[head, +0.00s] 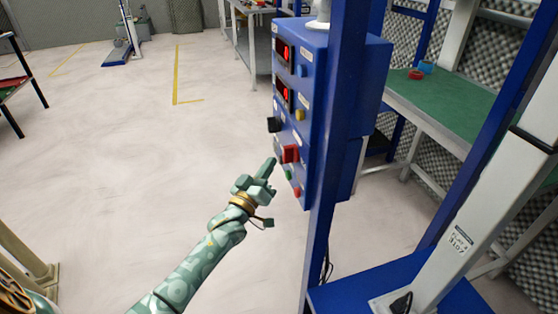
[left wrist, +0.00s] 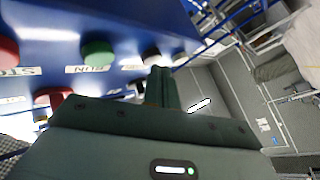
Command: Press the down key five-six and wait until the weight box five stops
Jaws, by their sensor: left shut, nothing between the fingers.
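A blue control box (head: 335,75) on a blue post carries two red displays and several coloured knobs and keys. No label naming the down key five-six is readable, and I cannot pick out weight box five. My left gripper (head: 271,166) is shut and empty, with its tips close to the panel's lower left edge, beside the red switch (head: 290,153). In the left wrist view its fingers (left wrist: 163,78) point up at the panel near a pale round button (left wrist: 152,56). Whether they touch it, I cannot tell. My right gripper is out of view.
A green button (left wrist: 97,52) and a red button (left wrist: 7,50) sit on the panel, over RUN and STOP labels. A green-topped bench (head: 440,110) stands behind the post at right. The floor (head: 150,130) to the left is open.

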